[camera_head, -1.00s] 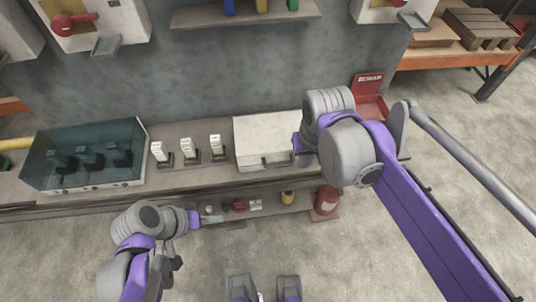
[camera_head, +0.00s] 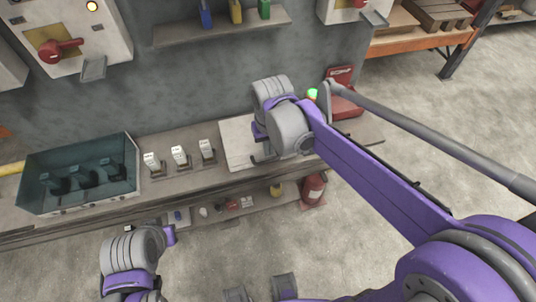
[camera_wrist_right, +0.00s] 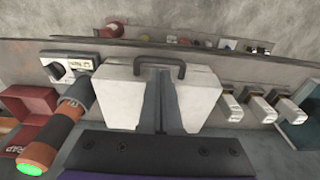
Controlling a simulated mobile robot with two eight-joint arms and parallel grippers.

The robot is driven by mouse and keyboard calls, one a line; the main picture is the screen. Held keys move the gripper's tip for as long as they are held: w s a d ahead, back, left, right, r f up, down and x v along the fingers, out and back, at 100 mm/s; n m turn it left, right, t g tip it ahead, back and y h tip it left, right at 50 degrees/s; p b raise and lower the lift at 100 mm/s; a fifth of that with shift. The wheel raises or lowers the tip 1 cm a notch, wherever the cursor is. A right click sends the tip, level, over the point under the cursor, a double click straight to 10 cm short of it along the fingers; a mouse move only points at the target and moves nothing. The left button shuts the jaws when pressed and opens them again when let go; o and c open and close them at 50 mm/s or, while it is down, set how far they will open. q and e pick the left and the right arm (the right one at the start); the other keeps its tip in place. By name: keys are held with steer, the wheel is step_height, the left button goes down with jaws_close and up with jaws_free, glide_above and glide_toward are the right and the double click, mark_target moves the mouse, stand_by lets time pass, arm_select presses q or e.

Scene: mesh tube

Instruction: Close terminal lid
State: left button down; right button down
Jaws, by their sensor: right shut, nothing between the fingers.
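A white box-like cover with a dark handle, likely the terminal lid (camera_head: 233,140), sits on the bench against the wall. It looks flat and level; whether it is fully down cannot be told. In the right wrist view the white lid (camera_wrist_right: 207,98) shows on both sides of my right gripper (camera_wrist_right: 160,76), with its handle (camera_wrist_right: 178,62) beyond the fingertips. The right fingers are together and empty, over the lid; contact is unclear. In the head view my right wrist hides part of the lid. My left wrist (camera_head: 168,236) is in front of the bench; its fingers cannot be made out.
Small items lie on the lower shelf (camera_head: 255,206).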

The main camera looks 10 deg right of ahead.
mark_target(269, 161)
arm_select(q)
steer(key=shift+f, duration=0.15)
arm_select(e)
steer(key=shift+w+f, duration=0.2)
steer(key=shift+f, duration=1.75)
